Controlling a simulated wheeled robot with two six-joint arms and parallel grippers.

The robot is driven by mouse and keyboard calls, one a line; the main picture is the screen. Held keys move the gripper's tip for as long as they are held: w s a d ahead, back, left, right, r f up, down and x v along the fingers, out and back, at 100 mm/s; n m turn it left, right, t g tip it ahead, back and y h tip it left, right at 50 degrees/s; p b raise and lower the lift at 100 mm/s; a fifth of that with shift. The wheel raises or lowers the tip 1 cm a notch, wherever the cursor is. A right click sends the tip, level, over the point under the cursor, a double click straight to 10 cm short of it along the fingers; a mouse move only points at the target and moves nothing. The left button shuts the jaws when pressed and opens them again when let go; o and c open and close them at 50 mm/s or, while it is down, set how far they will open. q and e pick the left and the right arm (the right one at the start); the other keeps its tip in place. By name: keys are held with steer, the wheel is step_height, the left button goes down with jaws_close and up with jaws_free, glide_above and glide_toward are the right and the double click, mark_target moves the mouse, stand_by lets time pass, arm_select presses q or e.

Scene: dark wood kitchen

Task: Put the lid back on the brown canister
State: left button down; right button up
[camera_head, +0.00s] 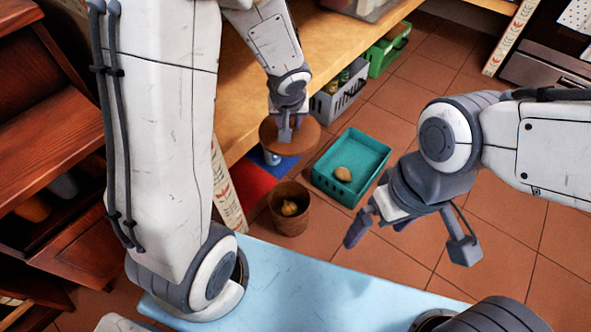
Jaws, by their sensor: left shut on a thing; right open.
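The brown canister (277,217) stands upright and open on the floor, with a tan lump (291,208) inside. A round brown wooden lid (304,134) is held in the air above and behind the canister in the picture, apart from it. My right gripper (405,238) is open and empty, right of the canister. The canister's base and far side are partly hidden.
A grey crate (324,107) with bottles and a green crate (378,64) stand behind, by the wooden counter (236,100). A red and blue mat (243,183) lies left. Tiled floor (521,260) is clear at right.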

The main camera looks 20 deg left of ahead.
arm_select(q)
step_height(320, 180, down, 32)
steer(key=n+g+y+b, duration=0.3)
steer(key=n+b, duration=0.9)
steer(key=b, duration=1)
steer(key=shift+s+r+b, duration=0.2)
steer(key=shift+s+b, duration=0.1)
steer(key=shift+s, duration=0.05)
steer(key=shift+d+b, duration=0.2)
steer(key=shift+b, duration=0.45)
steer(key=shift+f+b, duration=0.2)
steer(key=shift+b, duration=0.6)
stand_by(0.3)
steer(key=shift+g, duration=0.3)
steer(key=shift+c, duration=2.2)
jaws_free()
